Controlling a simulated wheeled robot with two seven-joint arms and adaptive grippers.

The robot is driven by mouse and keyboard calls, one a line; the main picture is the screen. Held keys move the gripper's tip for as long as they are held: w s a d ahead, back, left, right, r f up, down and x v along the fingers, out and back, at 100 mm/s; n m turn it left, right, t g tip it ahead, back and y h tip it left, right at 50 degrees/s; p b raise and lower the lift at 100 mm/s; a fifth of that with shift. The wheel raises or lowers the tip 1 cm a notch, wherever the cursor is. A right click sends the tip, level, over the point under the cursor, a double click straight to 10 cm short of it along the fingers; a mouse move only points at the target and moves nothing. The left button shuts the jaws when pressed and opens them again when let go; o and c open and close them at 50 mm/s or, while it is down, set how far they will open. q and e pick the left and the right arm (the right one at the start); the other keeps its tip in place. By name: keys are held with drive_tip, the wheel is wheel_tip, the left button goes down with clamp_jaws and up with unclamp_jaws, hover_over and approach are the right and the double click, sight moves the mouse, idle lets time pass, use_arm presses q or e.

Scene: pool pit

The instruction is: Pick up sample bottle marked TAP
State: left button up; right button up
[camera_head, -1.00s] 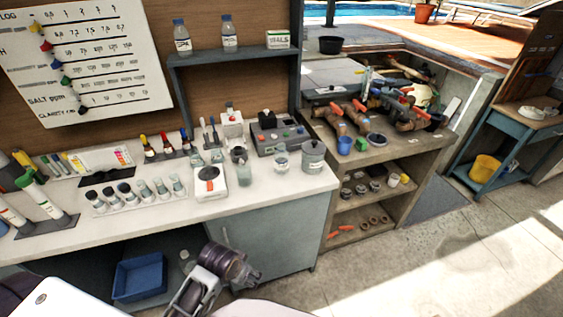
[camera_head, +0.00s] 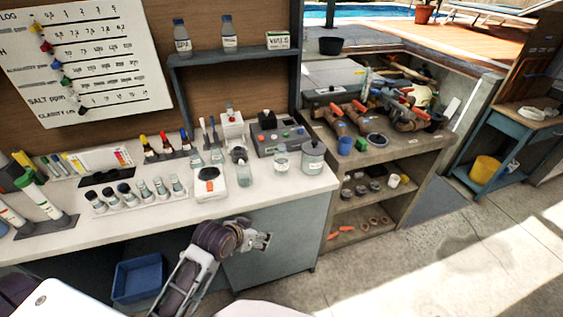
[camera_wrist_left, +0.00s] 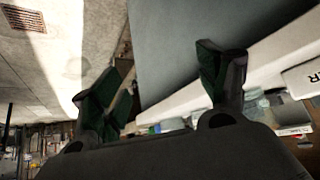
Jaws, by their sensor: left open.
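Two capped bottles with pale labels stand upright on the blue-grey wall shelf: a left bottle (camera_head: 182,38) and a right bottle (camera_head: 229,35). Their lettering is too small to read, so I cannot tell which is marked TAP. A clear bottle (camera_head: 243,173) stands on the counter beside the white scale, with no readable label. My left gripper (camera_head: 266,240) is open and empty, in front of the cabinet door and below the counter's front edge, apart from all bottles. In the left wrist view its fingers (camera_wrist_left: 158,72) are spread with nothing between them. My right gripper is not in view.
The white counter (camera_head: 110,226) holds a vial rack, the white scale (camera_head: 209,184), a grey canister (camera_head: 313,156) and a control box (camera_head: 277,138). A blue bin (camera_head: 138,278) sits below. The floor (camera_head: 420,265) at right is clear.

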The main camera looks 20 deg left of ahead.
use_arm(q)
drive_tip(key=w+r+t, duration=0.3)
drive_tip(key=w+r, duration=0.1)
drive_tip(key=w, duration=0.4)
drive_tip(key=t+h, duration=0.1)
drive_tip(key=t, duration=0.2)
approach(278, 164)
drive_tip(key=s, duration=0.3)
drive_tip(key=shift+a+f, duration=0.15)
drive_tip(key=shift+f, duration=0.2)
drive_tip(key=shift+w+a+r+t, duration=0.1)
drive_tip(key=shift+w+r+t, duration=0.2)
drive_tip(key=shift+w+t, duration=0.1)
drive_tip(key=shift+x, duration=4.25)
drive_tip(key=shift+w+p, duration=0.1)
drive_tip(key=shift+p, duration=0.2)
drive_tip(key=shift+p+x, duration=0.35)
drive_tip(key=shift+x, duration=2.15)
drive_tip(key=shift+r, duration=0.1)
